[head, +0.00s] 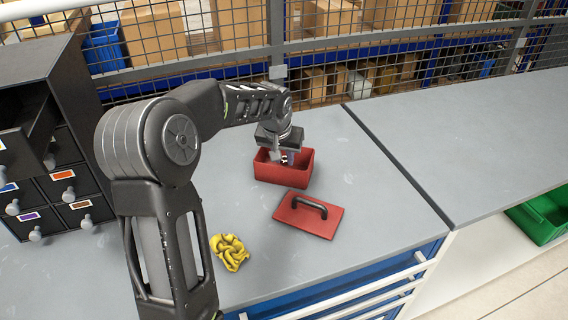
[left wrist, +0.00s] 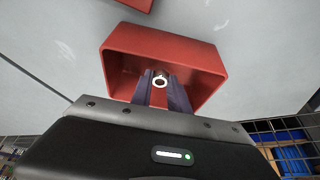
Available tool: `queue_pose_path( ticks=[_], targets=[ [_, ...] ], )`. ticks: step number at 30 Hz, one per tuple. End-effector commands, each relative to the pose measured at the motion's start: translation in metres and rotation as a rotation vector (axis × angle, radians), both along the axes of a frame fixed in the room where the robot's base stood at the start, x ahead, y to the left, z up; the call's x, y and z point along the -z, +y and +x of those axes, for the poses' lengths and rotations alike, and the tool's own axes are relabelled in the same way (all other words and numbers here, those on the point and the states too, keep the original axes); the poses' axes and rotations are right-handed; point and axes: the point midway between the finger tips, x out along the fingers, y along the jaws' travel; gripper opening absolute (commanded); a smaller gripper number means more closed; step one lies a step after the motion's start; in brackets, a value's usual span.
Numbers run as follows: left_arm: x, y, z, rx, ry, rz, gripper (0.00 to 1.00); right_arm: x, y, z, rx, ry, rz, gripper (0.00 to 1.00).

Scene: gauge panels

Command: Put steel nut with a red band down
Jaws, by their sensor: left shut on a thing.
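My left gripper (head: 284,158) reaches down into the open red box (head: 287,174) on the grey workbench. In the left wrist view the left gripper (left wrist: 161,88) is shut on the steel nut (left wrist: 160,82), a small ring between its fingertips. The nut is over or inside the red box (left wrist: 205,53); I cannot tell whether it touches the floor of the box. The red band on the nut is too small to make out. My right gripper is not in view.
A red lid (head: 308,216) with a black handle lies in front of the box. A crumpled yellow cloth (head: 229,251) lies nearer. A dark drawer cabinet (head: 62,150) stands at left, one drawer open. A mesh fence (head: 345,62) runs behind. The right bench (head: 470,150) is clear.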

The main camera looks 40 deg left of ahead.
Motion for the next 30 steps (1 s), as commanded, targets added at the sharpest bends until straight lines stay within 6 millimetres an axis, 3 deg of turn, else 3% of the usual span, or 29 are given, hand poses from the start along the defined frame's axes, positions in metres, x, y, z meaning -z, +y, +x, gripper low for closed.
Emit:
queue_pose_path(
  ticks=[6,17,18,26,30],
  targets=[
    [0.027,0.0,-0.001,-0.001,0.003,-0.001,0.0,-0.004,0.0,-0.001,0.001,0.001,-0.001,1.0],
    [0.032,0.0,0.0,-0.001,0.0,0.0,0.0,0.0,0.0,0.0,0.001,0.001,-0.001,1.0],
    [0.032,0.0,0.0,-0.001,0.0,0.0,0.22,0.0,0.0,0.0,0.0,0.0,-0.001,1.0],
    [0.03,0.0,0.0,-0.001,0.0,0.0,0.43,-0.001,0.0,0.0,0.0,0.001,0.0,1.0],
    [0.03,0.0,0.0,-0.001,0.0,0.0,0.43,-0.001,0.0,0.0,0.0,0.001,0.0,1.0]
  ],
)
